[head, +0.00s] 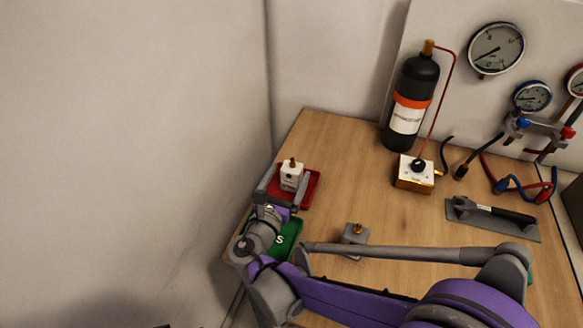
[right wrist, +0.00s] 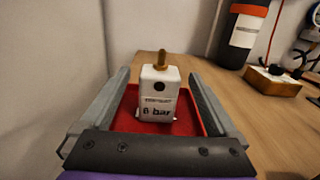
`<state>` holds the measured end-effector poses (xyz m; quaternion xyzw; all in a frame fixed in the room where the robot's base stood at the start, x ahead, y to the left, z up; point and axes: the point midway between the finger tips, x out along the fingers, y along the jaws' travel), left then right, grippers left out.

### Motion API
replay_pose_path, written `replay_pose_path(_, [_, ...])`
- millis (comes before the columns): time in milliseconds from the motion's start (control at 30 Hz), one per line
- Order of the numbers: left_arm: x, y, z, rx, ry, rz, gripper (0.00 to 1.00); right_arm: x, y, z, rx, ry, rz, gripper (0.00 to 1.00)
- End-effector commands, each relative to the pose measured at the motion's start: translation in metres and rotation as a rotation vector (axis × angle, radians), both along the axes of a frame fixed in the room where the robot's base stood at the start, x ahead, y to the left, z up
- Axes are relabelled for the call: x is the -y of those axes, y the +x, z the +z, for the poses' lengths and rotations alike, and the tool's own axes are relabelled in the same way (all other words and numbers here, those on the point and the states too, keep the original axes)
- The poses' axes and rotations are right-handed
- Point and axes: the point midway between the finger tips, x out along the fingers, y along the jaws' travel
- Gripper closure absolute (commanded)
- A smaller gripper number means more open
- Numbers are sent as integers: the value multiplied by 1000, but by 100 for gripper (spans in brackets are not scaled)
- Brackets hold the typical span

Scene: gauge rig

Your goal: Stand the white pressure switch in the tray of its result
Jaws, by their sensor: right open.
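The white pressure switch (head: 291,175) stands upright in the red tray (head: 312,190), with its brass stem up. It also shows in the right wrist view (right wrist: 158,95), where its front label reads "bar" after a digit that looks like 6 or 8. My right gripper (head: 280,182) is open, with one finger on each side of the switch and a visible gap to it. The red tray (right wrist: 203,128) lies under the fingers in the wrist view. A green tray (head: 287,238) with a white letter S is partly covered by my right arm. My left gripper is out of view.
A grey block with a brass fitting (head: 355,236) stands on the table near my arm. A black cylinder (head: 411,100), a white-topped brass box (head: 414,174), a grey plate with a black-handled tool (head: 492,217), hoses and gauges fill the back and right. The table's middle is clear.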

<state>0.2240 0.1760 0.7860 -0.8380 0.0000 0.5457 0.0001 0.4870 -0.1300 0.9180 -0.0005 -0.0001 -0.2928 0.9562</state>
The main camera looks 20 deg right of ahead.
Motion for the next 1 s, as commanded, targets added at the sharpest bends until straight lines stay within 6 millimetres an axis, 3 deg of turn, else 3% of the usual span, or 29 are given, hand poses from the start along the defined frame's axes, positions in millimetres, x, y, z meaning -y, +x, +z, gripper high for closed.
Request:
replay_pose_path(200, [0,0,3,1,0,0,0,-29,-41,0,0,2,6,5])
replay_pose_path(400, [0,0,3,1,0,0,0,-45,-65,0,0,1,3,5])
replay_pose_path(1000, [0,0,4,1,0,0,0,-49,-72,0,0,1,0,5])
